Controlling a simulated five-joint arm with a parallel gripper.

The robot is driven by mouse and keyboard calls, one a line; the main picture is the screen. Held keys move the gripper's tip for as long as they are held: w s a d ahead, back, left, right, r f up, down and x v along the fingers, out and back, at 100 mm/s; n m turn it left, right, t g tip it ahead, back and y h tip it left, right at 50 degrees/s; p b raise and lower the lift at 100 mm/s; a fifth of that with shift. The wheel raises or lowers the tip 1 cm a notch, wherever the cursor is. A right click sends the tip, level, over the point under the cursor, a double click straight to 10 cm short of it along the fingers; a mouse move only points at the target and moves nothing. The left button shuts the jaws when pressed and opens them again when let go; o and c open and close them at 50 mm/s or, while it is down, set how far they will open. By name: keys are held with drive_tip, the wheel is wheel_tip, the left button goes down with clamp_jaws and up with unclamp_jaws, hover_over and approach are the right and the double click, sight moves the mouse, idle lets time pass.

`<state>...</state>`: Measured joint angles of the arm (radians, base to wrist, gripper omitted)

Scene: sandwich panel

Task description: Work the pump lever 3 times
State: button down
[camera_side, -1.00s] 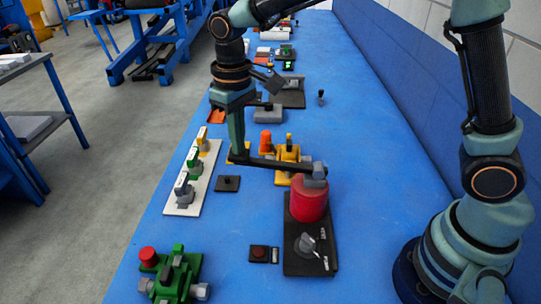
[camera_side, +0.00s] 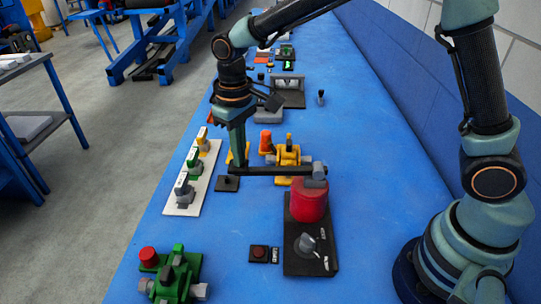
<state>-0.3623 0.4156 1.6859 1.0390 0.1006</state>
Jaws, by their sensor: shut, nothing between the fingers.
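The pump is a red cylinder (camera_side: 309,200) on a black base plate. Its dark lever (camera_side: 275,171) reaches left from a grey pivot on top of the cylinder and looks about level in the picture. My gripper (camera_side: 238,164) points down over the lever's left end and is shut. Its tips seem to touch the lever from above, and the far end of the lever is partly hidden by them.
A selector knob (camera_side: 307,244) sits on the same base plate. A white panel with levers (camera_side: 184,208) stands to the left, a yellow valve piece (camera_side: 286,156) behind the lever, and a green device (camera_side: 176,274) in front. Bare blue table lies to the right.

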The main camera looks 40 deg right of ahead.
drive_tip(key=shift+f, duration=0.95)
drive_tip(key=shift+r, duration=0.15)
idle(0.3)
drive_tip(key=shift+r, duration=3.45)
drive_tip(key=shift+f, duration=0.15)
